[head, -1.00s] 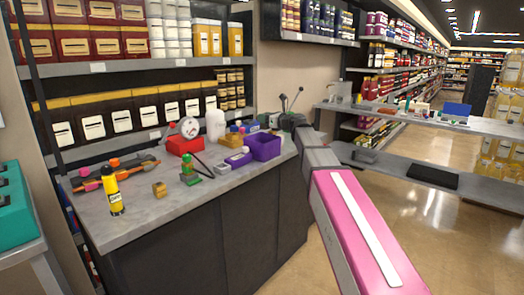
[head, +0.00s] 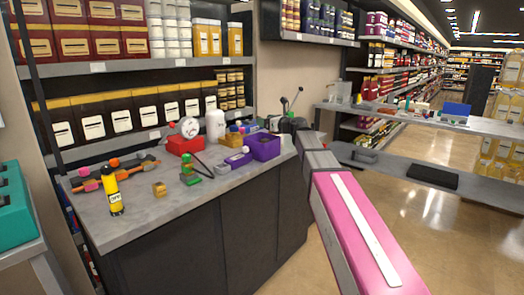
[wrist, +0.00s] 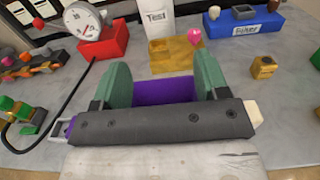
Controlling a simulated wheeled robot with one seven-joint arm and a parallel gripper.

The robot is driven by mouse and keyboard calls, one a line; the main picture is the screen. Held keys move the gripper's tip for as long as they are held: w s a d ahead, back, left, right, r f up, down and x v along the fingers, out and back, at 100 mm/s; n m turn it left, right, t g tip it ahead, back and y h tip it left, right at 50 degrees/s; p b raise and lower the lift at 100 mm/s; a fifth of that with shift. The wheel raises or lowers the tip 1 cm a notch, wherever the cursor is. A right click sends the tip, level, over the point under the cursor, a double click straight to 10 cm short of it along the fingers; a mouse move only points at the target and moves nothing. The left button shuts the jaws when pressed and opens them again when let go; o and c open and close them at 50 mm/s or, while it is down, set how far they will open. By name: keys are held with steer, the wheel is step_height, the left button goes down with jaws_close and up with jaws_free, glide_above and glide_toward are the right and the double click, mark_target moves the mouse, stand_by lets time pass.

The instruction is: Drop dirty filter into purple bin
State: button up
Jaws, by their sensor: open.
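The purple bin (head: 265,150) stands at the right end of the grey counter. In the wrist view its purple inside (wrist: 165,92) shows between my fingers. My gripper (wrist: 162,70) is open, with its two green fingers apart and nothing visible between them. In the head view the dark end of my arm is at the bin's back right side, and its fingers cannot be made out. I cannot pick out the dirty filter in either view; the bin's floor is mostly hidden by my gripper's dark body.
A blue tray labelled "Filter" (wrist: 245,27) and a small brown block (wrist: 263,67) stand nearby. A red box with a gauge (wrist: 95,35), a white "Test" bottle (wrist: 172,18) and a yellow-brown block (wrist: 177,55) are behind.

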steer(key=v, duration=1)
steer(key=shift+s+d+f, duration=0.1)
steer(key=shift+s, duration=0.05)
steer(key=s+d+f+n+g+h, duration=0.15)
steer(key=s+f+n, duration=0.25)
steer(key=f, duration=0.5)
steer(key=s+d+f+n+g+h, duration=0.1)
steer(key=s+f+n+g+h, duration=0.15)
steer(key=f+n, duration=0.45)
steer(key=s+d+f+n+g+h, duration=0.25)
steer(key=s+f, duration=0.25)
steer(key=f, duration=0.7)
steer(key=s+d+f+n+g+h, duration=0.2)
steer(key=s+d+f+n+h, duration=0.2)
steer(key=s+f, duration=0.4)
steer(key=s+d+f+n+g+h, duration=0.2)
steer(key=s+d+f+n+h, duration=0.1)
steer(key=s+d+f+n, duration=0.3)
step_height(320, 180, down, 2)
steer(key=shift+s+f+n+h, duration=0.1)
steer(key=shift+s+n+h, duration=0.25)
steer(key=shift+s+n, duration=0.65)
